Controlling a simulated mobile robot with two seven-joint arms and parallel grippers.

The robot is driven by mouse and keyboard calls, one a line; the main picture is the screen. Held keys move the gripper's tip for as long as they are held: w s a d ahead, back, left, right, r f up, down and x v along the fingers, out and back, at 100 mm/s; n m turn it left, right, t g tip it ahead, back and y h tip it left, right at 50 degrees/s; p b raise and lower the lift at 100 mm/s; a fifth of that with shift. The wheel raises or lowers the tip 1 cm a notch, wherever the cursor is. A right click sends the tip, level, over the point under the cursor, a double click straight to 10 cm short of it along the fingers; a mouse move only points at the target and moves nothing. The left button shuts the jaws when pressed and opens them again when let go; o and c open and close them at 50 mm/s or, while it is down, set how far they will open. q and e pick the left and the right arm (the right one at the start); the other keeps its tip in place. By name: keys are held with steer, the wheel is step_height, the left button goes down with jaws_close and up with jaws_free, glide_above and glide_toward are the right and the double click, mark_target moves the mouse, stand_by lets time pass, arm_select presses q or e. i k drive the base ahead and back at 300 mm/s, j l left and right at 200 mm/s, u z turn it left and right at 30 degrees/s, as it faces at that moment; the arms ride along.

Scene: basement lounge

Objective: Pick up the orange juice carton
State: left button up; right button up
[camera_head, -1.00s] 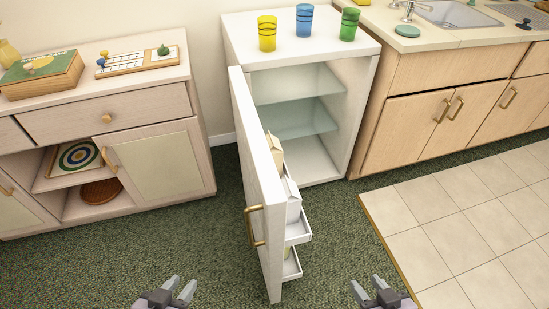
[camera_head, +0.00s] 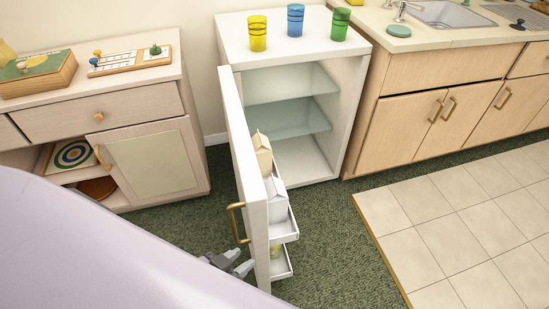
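The small white fridge (camera_head: 349,100) stands with its door (camera_head: 243,150) swung open toward me. A cream carton (camera_head: 262,153) with a gabled top stands in the door's shelves. A white gabled carton (camera_head: 277,196) stands nearer me. I cannot read a label on either, so I cannot tell which holds orange juice. A partly hidden yellow-green item (camera_head: 275,251) sits in the lower door bin. My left gripper (camera_head: 240,262) is open and empty, low beside the outer face of the door, on the side away from the cartons. My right gripper is out of view.
The door's gold handle (camera_head: 237,222) sticks out just above my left gripper. Three cups, yellow (camera_head: 257,33), blue (camera_head: 295,20) and green (camera_head: 339,24), stand on the fridge. A wooden cabinet (camera_head: 150,160) is at left. Green carpet (camera_head: 335,250) right of the door is clear.

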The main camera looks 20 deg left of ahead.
mark_target(262, 145)
steer(key=i+l+z, duration=0.1)
steer(key=l+z, duration=0.15)
steer(key=i+l+z, duration=0.25)
steer(key=l, duration=0.15)
steer(key=i+l+z, duration=0.45)
steer(key=l, duration=0.2)
steer(key=i+u, duration=0.45)
steer(key=i+l+u, duration=0.2)
steer(key=u, duration=0.25)
steer(key=i+u, duration=0.15)
steer(key=u, duration=0.3)
steer(key=i+j+u, duration=0.1)
steer(key=u, duration=0.4)
steer(key=i+l+u, duration=0.1)
steer(key=i+u, duration=0.15)
steer(key=u, duration=0.2)
steer(key=i+l+u, duration=0.1)
steer(key=u, duration=0.35)
steer(key=i+l+u, duration=0.15)
steer(key=u, duration=0.35)
steer(key=i+l+u, duration=0.2)
steer(key=u, duration=0.25)
steer(key=i+l+u, duration=0.2)
steer(key=u, duration=0.3)
steer(key=i+l+u, duration=0.2)
steer(key=l+u, duration=0.25)
steer(key=i+l, duration=0.05)
steer(key=l, duration=0.05)
